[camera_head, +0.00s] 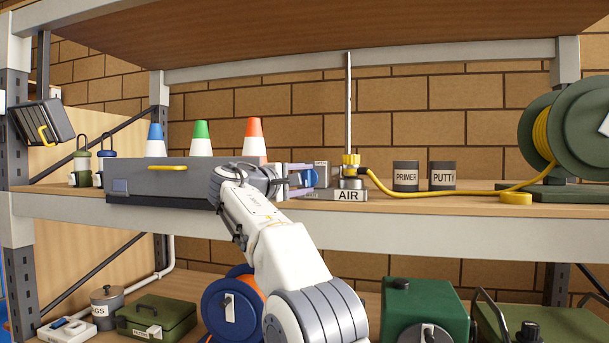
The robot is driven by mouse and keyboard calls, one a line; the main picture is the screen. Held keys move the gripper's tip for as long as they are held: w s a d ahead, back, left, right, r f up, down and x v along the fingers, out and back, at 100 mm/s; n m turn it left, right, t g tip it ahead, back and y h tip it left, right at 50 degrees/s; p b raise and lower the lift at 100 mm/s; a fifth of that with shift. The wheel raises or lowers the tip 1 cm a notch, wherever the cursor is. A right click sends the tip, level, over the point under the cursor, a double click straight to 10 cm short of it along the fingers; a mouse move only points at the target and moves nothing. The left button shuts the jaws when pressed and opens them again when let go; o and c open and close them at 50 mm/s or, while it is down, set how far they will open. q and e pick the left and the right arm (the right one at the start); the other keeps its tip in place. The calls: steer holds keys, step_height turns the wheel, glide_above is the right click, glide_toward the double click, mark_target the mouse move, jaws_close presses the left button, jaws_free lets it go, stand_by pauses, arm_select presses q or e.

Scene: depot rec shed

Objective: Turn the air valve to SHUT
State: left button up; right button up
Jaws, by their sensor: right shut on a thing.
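The air valve stands on the upper shelf behind an AIR label (348,195). It has a yellow fitting (351,160) on a grey base, with a vertical metal pipe (348,100) rising from it. My right gripper (308,178) reaches in from below and points right, at the valve's left side. Its fingers are shut on the blue valve handle (311,177). The fingers and wrist hide part of the handle. A small light plate (321,168) shows just behind it, its marking too small to read. The handle's exact angle cannot be told. My left gripper is not in view.
A grey drawer case (160,172) lies left of the valve behind my arm, with small cones (254,135) behind it. A yellow hose (440,194) runs right to a green reel (575,130).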

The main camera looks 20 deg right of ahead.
steer(key=shift+f+m, duration=0.1)
steer(key=shift+m, duration=0.2)
steer(key=o, duration=1.4)
steer(key=shift+c, duration=0.2)
steer(key=shift+s+a, duration=0.2)
steer(key=shift+a, duration=0.15)
steer(key=b+v, duration=0.3)
steer(key=v, duration=0.6)
steer(key=shift+s+a, duration=0.25)
